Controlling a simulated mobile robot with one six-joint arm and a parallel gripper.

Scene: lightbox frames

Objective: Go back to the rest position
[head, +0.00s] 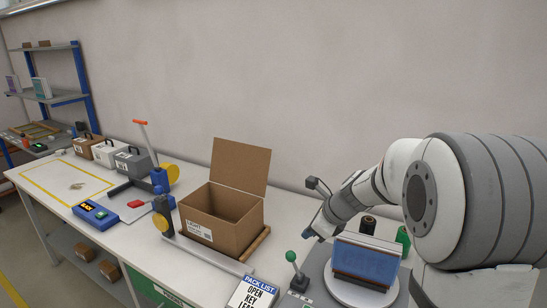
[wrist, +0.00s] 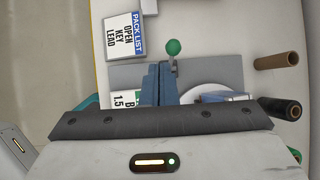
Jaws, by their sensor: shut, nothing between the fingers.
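My gripper (head: 311,234) is above the right part of the white workbench (head: 134,200), left of a blue-framed panel (head: 366,262) on a round white plate. In the wrist view its two blue fingers (wrist: 160,70) are together with nothing between them. A green-knobbed lever (wrist: 173,48) shows just beyond the fingertips; the lever also shows in the head view (head: 292,258). I cannot tell how high above the bench the fingers are. My arm hides part of the bench's right end.
An open cardboard box (head: 224,217) stands left of the gripper. A pack list card (head: 252,293) lies at the front edge. Dark (head: 368,225) and green rolls stand behind the panel. Toolboxes (head: 132,161) and a red-handled lever press (head: 150,155) stand farther left.

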